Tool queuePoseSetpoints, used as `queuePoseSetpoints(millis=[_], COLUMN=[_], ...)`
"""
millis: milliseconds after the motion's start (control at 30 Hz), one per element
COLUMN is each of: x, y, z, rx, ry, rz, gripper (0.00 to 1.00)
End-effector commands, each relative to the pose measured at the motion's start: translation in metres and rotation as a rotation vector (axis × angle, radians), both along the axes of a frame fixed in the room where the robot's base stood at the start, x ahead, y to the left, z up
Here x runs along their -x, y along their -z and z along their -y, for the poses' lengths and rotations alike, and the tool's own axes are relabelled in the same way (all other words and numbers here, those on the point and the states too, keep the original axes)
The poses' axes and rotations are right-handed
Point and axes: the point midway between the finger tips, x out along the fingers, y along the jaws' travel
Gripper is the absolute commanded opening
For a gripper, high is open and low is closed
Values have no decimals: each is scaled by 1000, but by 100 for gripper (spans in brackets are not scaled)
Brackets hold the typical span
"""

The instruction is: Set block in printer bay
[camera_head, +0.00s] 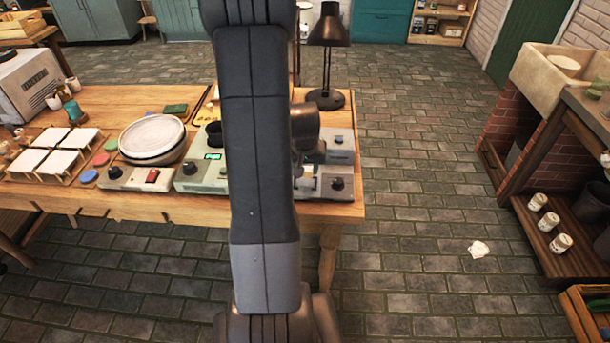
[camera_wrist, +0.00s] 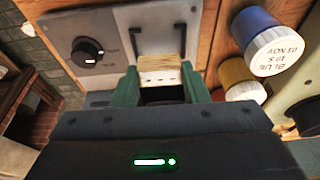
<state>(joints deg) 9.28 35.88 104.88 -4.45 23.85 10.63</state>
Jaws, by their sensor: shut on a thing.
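My gripper (camera_wrist: 161,84) is at the lower middle of the wrist view, with two green fingers. It is shut on a pale wooden block (camera_wrist: 160,74), whose top edge shows between the fingers. Just beyond the block is a grey metal unit (camera_wrist: 115,20) with a paler panel and a dark U-shaped handle (camera_wrist: 158,38). This looks like the printer, but its bay cannot be clearly made out. The block overlaps the panel's near edge in view; I cannot tell whether they touch. In the head view my arm hides the fingers and block.
A black knob (camera_wrist: 88,52) is left of the panel. A blue-banded jar (camera_wrist: 262,38) and a yellow-banded jar (camera_wrist: 240,78) stand close on the right. On the wooden table (camera_head: 150,205) are a white plate (camera_head: 152,135), white tiles (camera_head: 55,137) and a lamp (camera_head: 327,60).

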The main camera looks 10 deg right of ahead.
Motion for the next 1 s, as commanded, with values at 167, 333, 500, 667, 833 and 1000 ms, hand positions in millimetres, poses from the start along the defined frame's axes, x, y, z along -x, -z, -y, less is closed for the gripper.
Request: queuePoseSetpoints(millis=[167, 333, 500, 667, 833, 1000], x=[1, 0, 0, 0, 1, 2], y=[25, 34, 34, 38, 43, 50], z=[0, 0, 0, 0, 0, -1], rx=[0, 0, 0, 0, 0, -2], ry=[-1, -1, -1, -1, -1, 0], rz=[-5, -1, 0, 0, -2, -6], gripper=[19, 19, 19, 19, 19, 19])
